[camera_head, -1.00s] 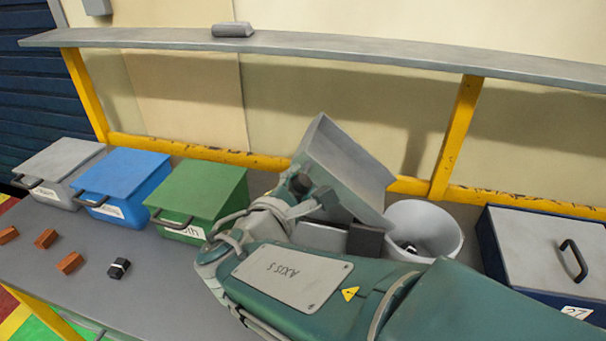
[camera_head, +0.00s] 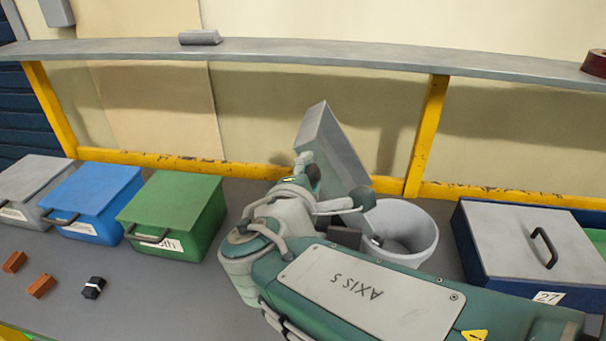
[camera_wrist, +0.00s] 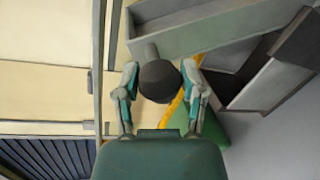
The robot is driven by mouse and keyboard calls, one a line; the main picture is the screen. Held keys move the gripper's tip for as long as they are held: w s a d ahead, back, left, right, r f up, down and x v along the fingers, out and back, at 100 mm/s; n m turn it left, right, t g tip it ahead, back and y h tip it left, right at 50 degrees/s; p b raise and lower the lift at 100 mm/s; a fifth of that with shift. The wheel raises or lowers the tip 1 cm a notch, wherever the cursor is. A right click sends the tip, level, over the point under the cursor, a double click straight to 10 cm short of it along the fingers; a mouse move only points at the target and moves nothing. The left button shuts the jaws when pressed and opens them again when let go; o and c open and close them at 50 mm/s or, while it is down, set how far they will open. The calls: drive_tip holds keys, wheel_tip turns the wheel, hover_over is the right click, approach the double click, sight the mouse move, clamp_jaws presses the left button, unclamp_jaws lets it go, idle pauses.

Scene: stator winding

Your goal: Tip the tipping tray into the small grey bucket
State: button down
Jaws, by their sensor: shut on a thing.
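The tipping tray (camera_head: 335,150) is a grey open box, tilted steeply in the head view with one corner high and its lower end over the left rim of the bucket. My gripper (camera_wrist: 160,78) is shut on the tray's dark round handle knob in the wrist view, and the tray (camera_wrist: 210,38) extends beyond it. The small grey bucket (camera_head: 415,232) stands upright on the bench, right of my gripper. Something small and dark shows inside its left side; the arm and tray hide part of it.
Lidded grey (camera_head: 32,185), blue (camera_head: 95,195) and green (camera_head: 172,208) bins stand at left. A dark blue box (camera_head: 530,250) with a grey lid stands at right. A shelf (camera_head: 300,52) runs above.

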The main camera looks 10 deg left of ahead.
drive_tip(key=shift+d+r, duration=0.1)
drive_tip(key=shift+d, duration=0.05)
drive_tip(key=shift+c, duration=0.9)
unclamp_jaws()
drive_tip(key=shift+d, duration=0.25)
drive_tip(key=shift+s+a, duration=0.25)
drive_tip(key=shift+a, duration=0.1)
drive_tip(key=s+r, duration=0.1)
drive_tip(key=s, duration=1)
drive_tip(key=shift+a+r, duration=0.4)
